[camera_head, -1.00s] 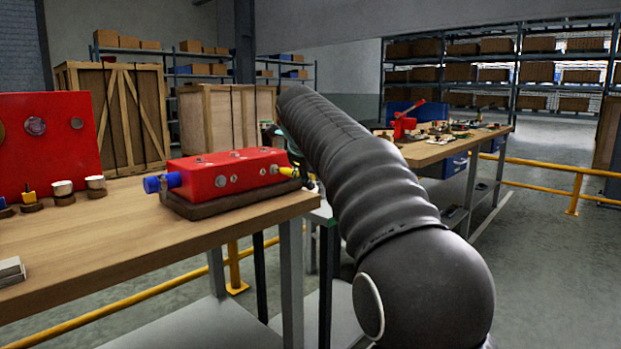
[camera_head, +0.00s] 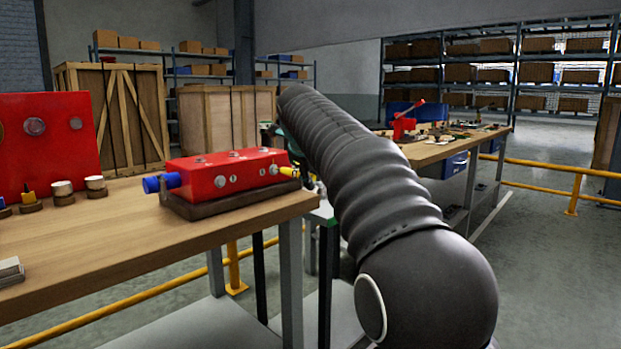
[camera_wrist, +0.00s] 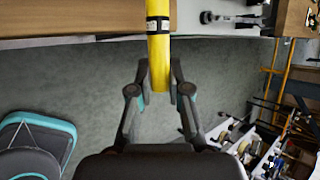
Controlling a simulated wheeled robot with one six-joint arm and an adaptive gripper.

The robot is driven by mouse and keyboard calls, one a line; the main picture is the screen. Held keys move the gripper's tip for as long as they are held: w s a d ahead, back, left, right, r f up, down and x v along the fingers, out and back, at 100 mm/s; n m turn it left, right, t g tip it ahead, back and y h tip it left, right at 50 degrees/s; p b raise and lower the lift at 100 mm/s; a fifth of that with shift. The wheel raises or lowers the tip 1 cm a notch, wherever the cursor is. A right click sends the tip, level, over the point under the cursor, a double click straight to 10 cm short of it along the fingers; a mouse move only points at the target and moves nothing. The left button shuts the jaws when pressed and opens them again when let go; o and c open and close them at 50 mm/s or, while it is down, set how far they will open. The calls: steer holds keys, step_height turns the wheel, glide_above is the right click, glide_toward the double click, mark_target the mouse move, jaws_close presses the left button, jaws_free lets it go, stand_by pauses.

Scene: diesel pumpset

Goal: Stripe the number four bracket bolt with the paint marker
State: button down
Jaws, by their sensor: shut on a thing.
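A red block (camera_head: 225,172) lies on a dark base on the wooden bench, with several grey bolt heads on its top and front. I cannot read which bolt is number four. A yellow marker with a black band (camera_wrist: 159,50) runs up out of the top of the wrist view, so its far end is hidden. My gripper (camera_wrist: 160,76) is shut on the marker, one finger on each side. In the head view, a yellow piece (camera_head: 289,172) shows at the block's right end, beside my arm, which hides most of my gripper. I cannot tell whether it touches the block.
A blue cylinder (camera_head: 162,183) sticks out of the block's left end. A red panel (camera_head: 48,145) and several small bolts on stands are at the bench's left. A second bench (camera_head: 450,149) with clutter stands behind my arm.

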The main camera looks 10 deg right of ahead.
steer(key=shift+s, duration=0.1)
steer(key=s+d+b, duration=0.1)
steer(key=s, duration=0.1)
steer(key=s+d+b, duration=0.1)
steer(key=s+d, duration=0.1)
steer(key=shift+b, duration=0.4)
steer(key=shift+a, duration=0.1)
